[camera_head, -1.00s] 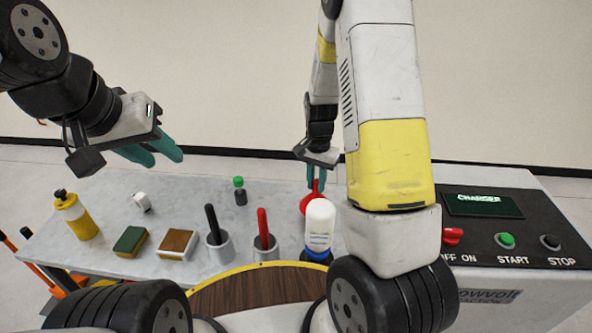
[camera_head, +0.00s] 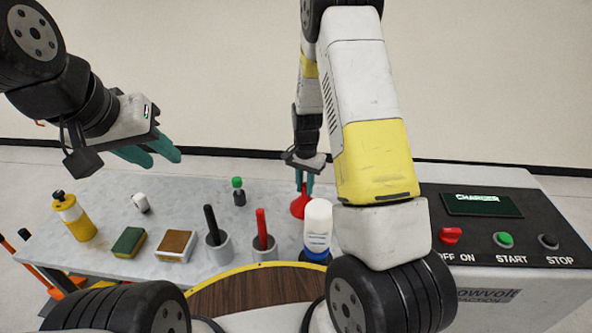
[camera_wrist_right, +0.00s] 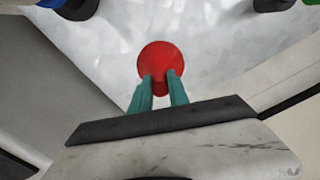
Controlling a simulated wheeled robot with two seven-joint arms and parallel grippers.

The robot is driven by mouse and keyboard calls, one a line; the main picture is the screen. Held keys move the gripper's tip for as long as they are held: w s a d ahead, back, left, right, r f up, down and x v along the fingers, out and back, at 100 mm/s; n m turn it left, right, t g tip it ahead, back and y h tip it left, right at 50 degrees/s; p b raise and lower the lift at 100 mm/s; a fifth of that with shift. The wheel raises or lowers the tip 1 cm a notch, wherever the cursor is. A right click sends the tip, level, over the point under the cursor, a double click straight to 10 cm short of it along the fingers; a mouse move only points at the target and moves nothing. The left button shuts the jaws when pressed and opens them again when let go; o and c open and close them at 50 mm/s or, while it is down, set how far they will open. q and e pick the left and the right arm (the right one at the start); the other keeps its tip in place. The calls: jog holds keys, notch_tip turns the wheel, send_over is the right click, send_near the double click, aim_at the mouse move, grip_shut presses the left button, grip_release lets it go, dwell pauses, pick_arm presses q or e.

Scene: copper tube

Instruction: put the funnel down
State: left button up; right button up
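The red funnel (camera_head: 300,206) is at the back middle of the table, wide end down and roughly upright. My right gripper (camera_head: 304,180) is above it with the fingers on its narrow stem. In the right wrist view, the funnel's round wide part (camera_wrist_right: 160,60) shows beyond the fingertips (camera_wrist_right: 162,84), with red stem between them. I cannot tell whether its rim touches the table. My left gripper (camera_head: 150,155) is empty, its teal fingers apart, above the table's back left.
The marble table (camera_head: 85,195) carries a yellow bottle (camera_head: 75,217), two sponges (camera_head: 128,242), two grey cups with handles (camera_head: 219,247), a green-capped bottle (camera_head: 239,192) and a white bottle (camera_head: 318,225). A control panel (camera_head: 505,222) is at right. Clear tabletop lies left of the funnel.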

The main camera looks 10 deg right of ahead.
jog(key=o, duration=0.4)
jog(key=shift+o, duration=0.2)
jog(key=s+r+n+t+y, duration=0.1)
jog(key=s+r, duration=0.1)
jog(key=r, duration=0.8)
jog(key=s+r+n, duration=0.1)
jog(key=s+r, duration=0.1)
jog(key=r, duration=0.8)
jog(key=s+a+r+n+t, duration=0.1)
jog(key=s+r+n+t, duration=0.1)
jog(key=s+r, duration=0.4)
jog(key=s+a+r+n+t+y, duration=0.1)
jog(key=s+r+n+t, duration=0.2)
jog(key=s, duration=1.1)
notch_tip(320, 180, up, 4)
jog(key=shift+f+n, duration=0.25)
jog(key=shift+n, duration=0.45)
